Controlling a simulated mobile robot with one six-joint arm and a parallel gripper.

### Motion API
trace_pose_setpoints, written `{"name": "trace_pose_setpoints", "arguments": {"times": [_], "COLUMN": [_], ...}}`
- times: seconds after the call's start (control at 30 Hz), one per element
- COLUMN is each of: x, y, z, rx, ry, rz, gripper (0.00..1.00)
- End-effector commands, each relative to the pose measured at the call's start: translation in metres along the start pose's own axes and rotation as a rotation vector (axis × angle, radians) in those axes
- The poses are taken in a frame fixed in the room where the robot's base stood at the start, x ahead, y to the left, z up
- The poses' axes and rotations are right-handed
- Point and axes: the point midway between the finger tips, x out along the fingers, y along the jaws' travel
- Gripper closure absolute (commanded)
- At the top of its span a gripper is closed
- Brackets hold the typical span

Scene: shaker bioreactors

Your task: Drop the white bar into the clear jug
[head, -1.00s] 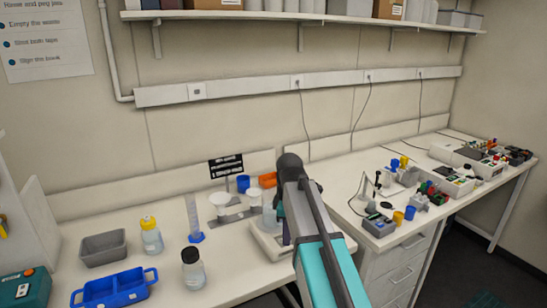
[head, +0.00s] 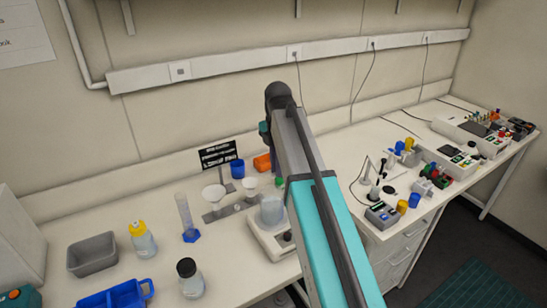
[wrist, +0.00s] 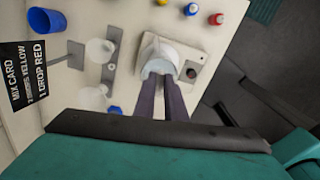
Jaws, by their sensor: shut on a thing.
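The clear jug (head: 272,209) stands on a white stirrer plate (head: 262,238), just left of my arm in the head view. In the wrist view, the jug (wrist: 159,64) lies just beyond the tips of my gripper (wrist: 160,80). The two dark fingers are close together and point at the jug; their height above it is hard to tell. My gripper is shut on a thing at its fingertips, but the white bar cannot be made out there. In the head view, my arm hides the gripper.
Left of the jug are funnels on a stand (head: 214,194), a measuring cylinder (head: 186,215), a yellow-capped bottle (head: 143,240) and a dark-capped bottle (head: 189,278). A blue cup (head: 237,168) and black card (head: 219,154) stand behind. Small coloured bottles (wrist: 190,10) stand near the plate.

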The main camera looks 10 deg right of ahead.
Motion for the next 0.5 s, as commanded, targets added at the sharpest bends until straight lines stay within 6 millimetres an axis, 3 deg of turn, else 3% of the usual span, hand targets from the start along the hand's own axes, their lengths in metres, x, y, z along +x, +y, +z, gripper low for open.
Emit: {"name": "trace_pose_setpoints", "arguments": {"times": [0.5], "x": [0.0023], "y": [0.0005], "z": [-0.0008], "rx": [-0.009], "ry": [0.0], "rz": [0.0], "gripper": [1.0]}}
